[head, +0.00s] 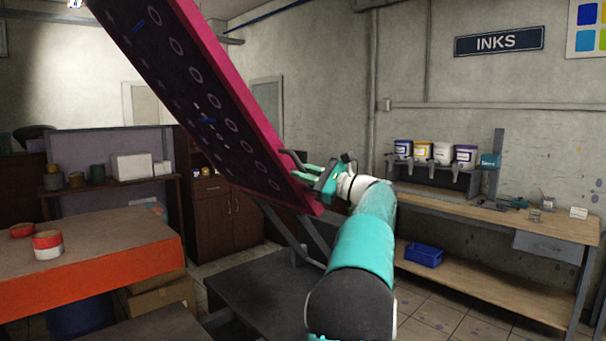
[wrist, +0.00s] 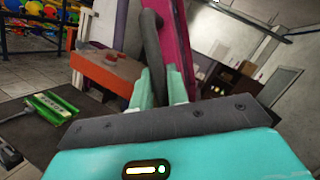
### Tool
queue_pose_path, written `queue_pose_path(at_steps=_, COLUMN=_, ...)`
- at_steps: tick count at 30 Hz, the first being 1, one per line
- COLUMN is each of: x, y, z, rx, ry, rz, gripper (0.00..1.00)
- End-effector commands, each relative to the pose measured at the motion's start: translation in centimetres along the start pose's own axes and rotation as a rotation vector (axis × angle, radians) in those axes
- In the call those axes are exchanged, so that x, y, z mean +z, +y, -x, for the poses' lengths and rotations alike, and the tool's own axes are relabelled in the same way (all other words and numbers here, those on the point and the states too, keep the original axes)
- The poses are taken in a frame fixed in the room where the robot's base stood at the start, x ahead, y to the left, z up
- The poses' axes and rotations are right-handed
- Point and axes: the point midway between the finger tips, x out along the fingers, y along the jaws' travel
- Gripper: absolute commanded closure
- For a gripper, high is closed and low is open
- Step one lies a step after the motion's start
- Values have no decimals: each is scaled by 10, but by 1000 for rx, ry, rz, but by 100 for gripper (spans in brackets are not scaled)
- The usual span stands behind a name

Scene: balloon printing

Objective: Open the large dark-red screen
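The large dark-red screen (head: 195,95) is tilted steeply up. It has a magenta edge and a dark face with rings and small blue marks. Its lower end is near my gripper and its upper end leaves the top of the view. In the wrist view the screen's magenta edge (wrist: 178,42) rises behind the fingers. A dark grey handle (wrist: 151,38) stands out from the screen. My gripper (wrist: 160,88) has its two mint fingers on either side of this handle, close against it. In the head view my gripper (head: 322,178) is at the screen's lower right edge.
A dark platen (head: 270,290) lies below the screen. An orange-edged table (head: 90,262) with red pots stands left. A workbench (head: 500,210) with ink buckets is along the right wall. A green squeegee-like tool (wrist: 50,107) lies left in the wrist view.

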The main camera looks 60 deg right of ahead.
Motion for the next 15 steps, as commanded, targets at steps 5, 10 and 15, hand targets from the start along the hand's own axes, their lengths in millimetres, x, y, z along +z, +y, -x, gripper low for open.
queue_pose_path(at_steps=5, x=-1, y=0, z=0, rx=0, ry=1, rz=-1, gripper=64)
queue_pose_path(at_steps=10, x=-1, y=0, z=0, rx=0, ry=1, rz=0, gripper=64)
queue_pose_path(at_steps=15, x=-1, y=0, z=0, rx=1, ry=0, rz=-1, gripper=64)
